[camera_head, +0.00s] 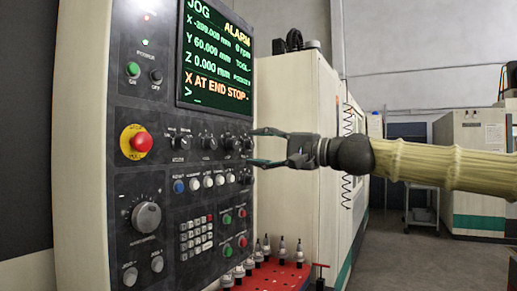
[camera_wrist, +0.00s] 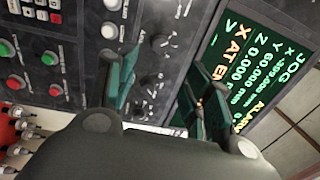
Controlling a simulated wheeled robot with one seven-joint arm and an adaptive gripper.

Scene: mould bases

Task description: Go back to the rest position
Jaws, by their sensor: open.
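My gripper (camera_head: 258,147) is open and empty. In the head view it reaches in from the right, level, with its fingertips close to the right edge of the control panel (camera_head: 120,205). I cannot tell whether the fingertips touch the panel. In the wrist view the two green fingers of my gripper (camera_wrist: 160,85) stand apart, with panel knobs and small buttons showing between them. The screen (camera_head: 215,55) above reads "JOG", "ALARM" and "X AT END STOP".
A red emergency button (camera_head: 140,142) and a large dial (camera_head: 146,216) sit on the panel's left. A red tray (camera_head: 275,277) with several tool holders stands below my gripper. A cream machine cabinet (camera_head: 290,100) is behind. Open floor (camera_head: 400,262) lies to the right.

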